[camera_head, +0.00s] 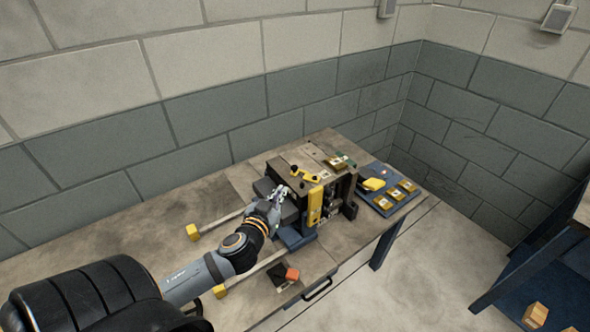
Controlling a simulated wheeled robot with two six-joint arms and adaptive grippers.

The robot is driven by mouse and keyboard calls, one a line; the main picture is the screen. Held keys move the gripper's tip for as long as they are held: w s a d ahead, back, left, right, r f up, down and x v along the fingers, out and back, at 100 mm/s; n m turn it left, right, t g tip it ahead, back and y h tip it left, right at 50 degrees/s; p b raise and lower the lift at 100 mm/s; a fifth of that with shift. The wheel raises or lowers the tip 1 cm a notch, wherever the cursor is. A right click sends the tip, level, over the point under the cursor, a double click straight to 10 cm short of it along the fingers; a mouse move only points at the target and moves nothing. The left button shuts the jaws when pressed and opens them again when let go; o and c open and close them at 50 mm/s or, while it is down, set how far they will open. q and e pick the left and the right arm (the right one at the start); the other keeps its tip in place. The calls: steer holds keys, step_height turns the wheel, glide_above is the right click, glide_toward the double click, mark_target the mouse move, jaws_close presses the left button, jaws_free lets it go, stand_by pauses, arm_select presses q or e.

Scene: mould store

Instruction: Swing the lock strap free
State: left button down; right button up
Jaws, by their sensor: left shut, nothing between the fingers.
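A dark block-like mould (336,186) stands on the bench, with a worn plate and small yellow fittings on top. A yellow strap (315,205) stands upright on its near face; I take it to be the lock strap. Whether it is latched is too small to tell. My left gripper (280,192) is shut and empty at the left side of the mould, left of the strap and apart from it. The gripper and wrist hide part of the mould's left side. My right gripper is not in view.
The mould is on a worn bench (200,174). A blue tray (411,203) with several yellow pieces lies right of it. Two rods with yellow ends (193,232) reach left. An orange block (292,274) lies near the front edge. A blue rack (520,262) stands at the right.

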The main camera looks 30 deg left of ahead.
arm_select(q)
steer(key=s+n, duration=0.1)
steer(key=p, duration=0.3)
glide_toward(294, 169)
steer(key=shift+n+g+y, duration=0.3)
steer(key=shift+n, duration=0.1)
steer(key=x, duration=0.6)
steer(key=shift+d+r, duration=0.2)
steer(key=shift+r, duration=0.1)
steer(key=shift+w+a+f, duration=0.1)
steer(key=shift+w+f, duration=0.1)
steer(key=shift+w, duration=0.25)
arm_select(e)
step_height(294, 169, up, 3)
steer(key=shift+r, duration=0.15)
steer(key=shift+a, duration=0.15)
